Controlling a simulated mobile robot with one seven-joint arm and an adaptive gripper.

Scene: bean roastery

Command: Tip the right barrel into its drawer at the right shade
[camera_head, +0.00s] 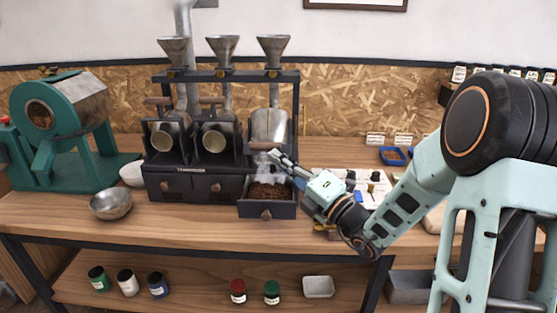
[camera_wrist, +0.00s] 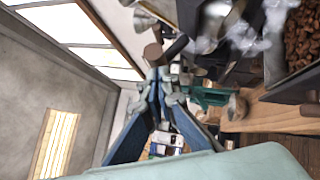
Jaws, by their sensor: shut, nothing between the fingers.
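The roaster (camera_head: 178,186) has three barrels in a row under metal funnels. The right barrel (camera_head: 269,124) hangs mouth down, while the left barrel (camera_head: 168,136) and middle barrel (camera_head: 214,137) show their round mouths forward. The right drawer (camera_head: 267,211) is pulled out below the right barrel and holds brown beans (camera_head: 268,191); the beans also show in the wrist view (camera_wrist: 303,35). Pale steam hangs just above them. My gripper (camera_head: 277,158) is shut and empty beside the right barrel's wooden handle (camera_head: 262,146). In the wrist view a brown handle end (camera_wrist: 153,53) lies just past my fingertips (camera_wrist: 160,82); contact is unclear.
A green drum roaster (camera_head: 64,125) and a metal bowl (camera_head: 111,204) stand left. A white board (camera_head: 349,187) with small items lies behind my forearm, and a blue tray (camera_head: 393,156) sits farther back. Jars stand on the lower shelf. The bench front is mostly clear.

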